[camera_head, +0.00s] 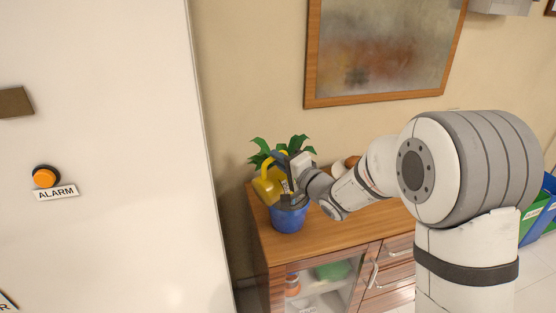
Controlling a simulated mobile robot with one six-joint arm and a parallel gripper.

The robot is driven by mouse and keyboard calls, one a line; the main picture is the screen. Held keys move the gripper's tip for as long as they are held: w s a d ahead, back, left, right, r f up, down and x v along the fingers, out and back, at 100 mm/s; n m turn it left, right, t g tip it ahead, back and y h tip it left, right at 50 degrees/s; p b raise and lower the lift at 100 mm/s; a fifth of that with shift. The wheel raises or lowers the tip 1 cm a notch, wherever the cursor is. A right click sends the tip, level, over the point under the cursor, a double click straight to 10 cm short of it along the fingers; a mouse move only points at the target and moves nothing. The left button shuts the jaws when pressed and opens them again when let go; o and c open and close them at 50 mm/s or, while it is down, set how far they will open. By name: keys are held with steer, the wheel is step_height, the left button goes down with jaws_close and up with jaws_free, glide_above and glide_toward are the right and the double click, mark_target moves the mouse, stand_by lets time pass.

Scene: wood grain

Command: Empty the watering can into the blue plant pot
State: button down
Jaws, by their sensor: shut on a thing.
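The blue plant pot (289,219) stands on the left part of the wooden cabinet top, with green leaves (262,147) rising behind and above it. A yellow watering can (268,187) is held just above the pot and looks tilted, partly hidden by my gripper. My gripper (284,180) is shut on the can, reaching in from the right. The spout and any water are too small or hidden to make out.
The wooden cabinet (350,228) has a glass door and drawers below. A brown and white object (351,163) sits behind my arm. A white panel (110,150) with an orange alarm button (44,177) stands at left. A framed board (385,50) hangs above.

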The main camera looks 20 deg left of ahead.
steer(key=shift+w+d+r+m+p, duration=0.45)
steer(key=shift+w+p, duration=0.15)
steer(key=shift+p, duration=0.15)
steer(key=shift+w, duration=0.1)
